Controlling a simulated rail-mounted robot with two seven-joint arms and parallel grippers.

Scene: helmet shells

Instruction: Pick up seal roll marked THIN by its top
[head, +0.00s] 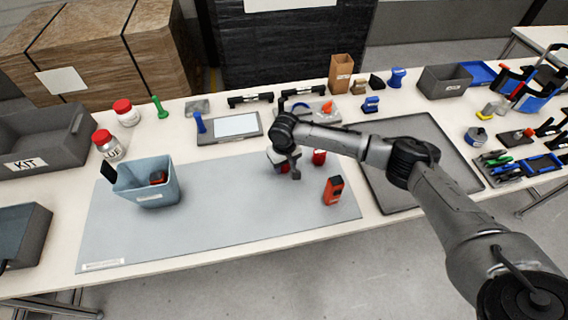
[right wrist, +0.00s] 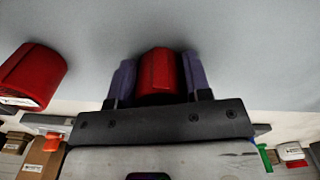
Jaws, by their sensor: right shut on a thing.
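My right gripper (head: 284,170) is over the grey-blue mat in the head view, where my own wrist partly hides what is under it. In the right wrist view its two purple fingers (right wrist: 158,78) stand on either side of a red roll (right wrist: 159,68) and are shut on it. A second red roll (head: 319,157) stands just right of the gripper, apart from it; it also shows at the left of the right wrist view (right wrist: 36,72), with a pale label. I cannot read THIN on either roll. My left gripper is not in view.
An orange-red device (head: 333,190) stands on the mat (head: 220,210) near the gripper. A light-blue bin (head: 147,188) stands at the mat's left. A dark grey tray (head: 425,150) lies under my right arm. The mat's middle is clear.

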